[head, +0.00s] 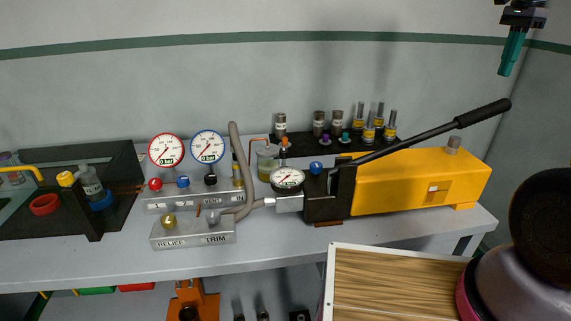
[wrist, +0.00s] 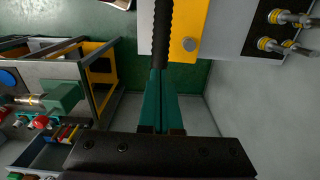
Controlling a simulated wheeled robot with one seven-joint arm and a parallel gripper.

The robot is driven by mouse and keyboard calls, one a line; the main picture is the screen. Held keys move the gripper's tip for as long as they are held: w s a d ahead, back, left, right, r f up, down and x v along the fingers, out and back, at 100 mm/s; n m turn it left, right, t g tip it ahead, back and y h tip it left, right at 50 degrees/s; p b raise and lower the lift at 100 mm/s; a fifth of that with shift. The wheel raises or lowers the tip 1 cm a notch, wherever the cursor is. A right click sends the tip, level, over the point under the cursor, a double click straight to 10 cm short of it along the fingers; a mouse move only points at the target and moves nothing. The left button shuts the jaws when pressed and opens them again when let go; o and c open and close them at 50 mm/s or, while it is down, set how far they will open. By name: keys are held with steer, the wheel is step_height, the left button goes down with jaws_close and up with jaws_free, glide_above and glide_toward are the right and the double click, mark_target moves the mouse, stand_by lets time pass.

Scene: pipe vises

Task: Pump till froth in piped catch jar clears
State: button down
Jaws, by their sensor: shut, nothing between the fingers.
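The pump has a yellow body (head: 415,184) on the bench, with a black lever sloping up to the right and ending in a ribbed grip (head: 483,114). A small catch jar (head: 267,164) with yellowish liquid and a copper pipe stands left of the pump; froth is too small to make out. My gripper (head: 512,62) hangs high at the upper right, above the grip and apart from it in the head view. In the wrist view my gripper (wrist: 162,98) shows teal fingers shut together and empty, with the ribbed grip (wrist: 165,35) beyond the tips.
Red-rimmed (head: 166,150) and blue-rimmed (head: 207,147) gauges stand behind the RELIEF and TRIM block (head: 193,232). A black-rimmed gauge (head: 287,178) sits at the pump. A wood-grained panel (head: 395,285) is in front; air around the grip is clear.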

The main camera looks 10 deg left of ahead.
mark_target(498, 103)
steer(key=shift+f, duration=3.25)
steer(key=shift+w+d+f, duration=0.1)
steer(key=shift+d+f, duration=0.1)
steer(key=shift+f, duration=0.7)
steer(key=shift+w+d+f, duration=0.1)
steer(key=shift+d+f, duration=0.15)
steer(key=shift+f, duration=0.7)
steer(key=shift+w+d+f, duration=0.1)
steer(key=shift+d+f, duration=0.1)
steer(key=shift+f, duration=0.7)
steer(key=shift+s, duration=0.1)
steer(key=shift+w+d+f, duration=0.1)
steer(key=shift+d+f, duration=0.05)
steer(key=shift+f, duration=0.6)
steer(key=shift+w+d+f, duration=0.1)
steer(key=shift+d+f, duration=0.1)
steer(key=shift+f, duration=0.55)
steer(key=shift+d+f, duration=0.15)
steer(key=shift+f, duration=0.6)
steer(key=shift+f, duration=0.1)
